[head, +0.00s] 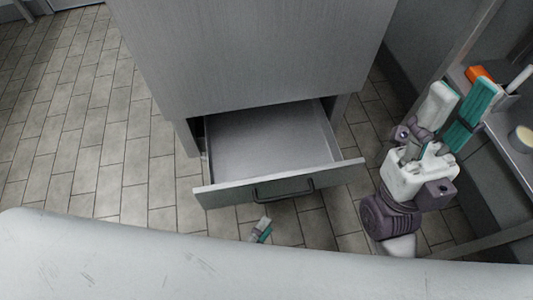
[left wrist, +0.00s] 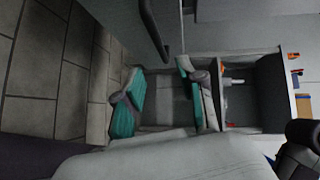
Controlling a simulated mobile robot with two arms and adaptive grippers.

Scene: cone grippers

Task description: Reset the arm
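My left gripper (left wrist: 165,92) is open and empty in the left wrist view, its two teal-padded fingers well apart. In the head view only a finger of the left gripper (head: 262,230) shows, just in front of the open drawer, the rest hidden by my white body. My right gripper (head: 458,104) stands at the right of the head view, fingers pointing up and apart, with nothing between them. It is to the right of the drawer and does not touch it.
A grey cabinet (head: 250,50) has its bottom drawer (head: 265,140) pulled out and empty, with a dark handle (head: 283,189). A shelf (head: 516,140) at the right holds an orange item (head: 479,74) and a round container (head: 523,138). Tiled floor (head: 85,130) at the left is clear.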

